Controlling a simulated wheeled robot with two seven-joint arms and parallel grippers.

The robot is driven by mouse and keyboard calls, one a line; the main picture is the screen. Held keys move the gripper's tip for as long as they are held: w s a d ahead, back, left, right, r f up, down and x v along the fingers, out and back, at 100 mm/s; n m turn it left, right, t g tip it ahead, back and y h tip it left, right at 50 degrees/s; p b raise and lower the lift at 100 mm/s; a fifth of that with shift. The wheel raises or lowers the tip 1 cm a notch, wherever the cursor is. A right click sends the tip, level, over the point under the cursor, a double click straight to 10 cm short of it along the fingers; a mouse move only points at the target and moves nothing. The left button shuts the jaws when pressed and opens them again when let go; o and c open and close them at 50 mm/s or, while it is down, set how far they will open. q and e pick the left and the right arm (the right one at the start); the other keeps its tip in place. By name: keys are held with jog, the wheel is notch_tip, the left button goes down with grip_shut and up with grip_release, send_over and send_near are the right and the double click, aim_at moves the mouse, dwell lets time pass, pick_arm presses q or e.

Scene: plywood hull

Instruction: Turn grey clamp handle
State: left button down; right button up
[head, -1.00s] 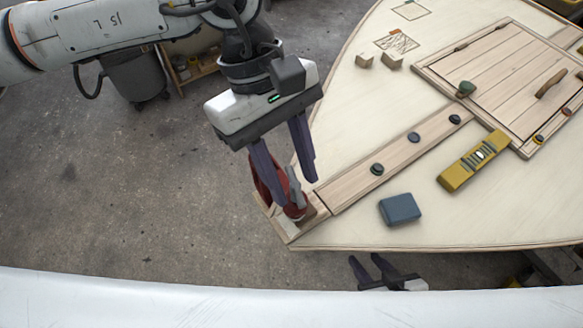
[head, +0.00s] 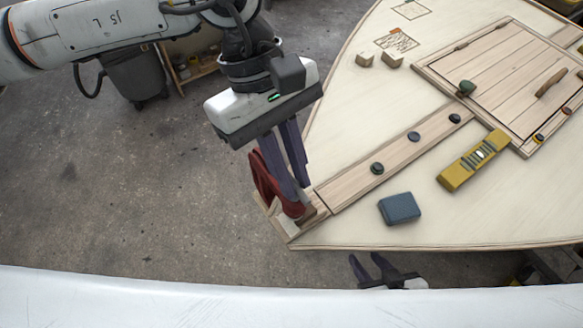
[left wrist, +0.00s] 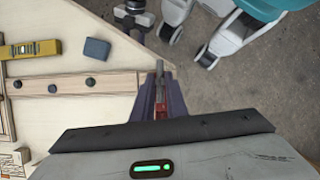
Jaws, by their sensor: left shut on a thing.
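A red clamp (head: 264,182) is fixed at the pointed corner of the plywood hull (head: 345,130), beside the end of the wooden strip. My left gripper (head: 298,193) reaches down over it with its dark fingers closed in on the grey clamp handle. In the left wrist view the grey handle (left wrist: 159,68) shows between the fingertips, with red clamp parts (left wrist: 161,108) just behind. In the head view the fingers hide the handle. My right gripper (head: 371,268) is low beyond the hull's near edge, with its fingers apart and empty.
A blue-grey box (head: 400,209) and a yellow level (head: 474,161) lie on the hull. Several dark knobs line the wooden strip (head: 350,186). A plank hatch (head: 510,85) is at upper right.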

dwell(0.6)
pick_arm(q)
jog(key=c, duration=1.6)
grip_release()
jog(key=shift+c, duration=0.2)
jog(key=shift+r, duration=0.1)
jog(key=b+v, duration=0.1)
jog(key=v, duration=0.9)
jog(key=shift+a, duration=0.15)
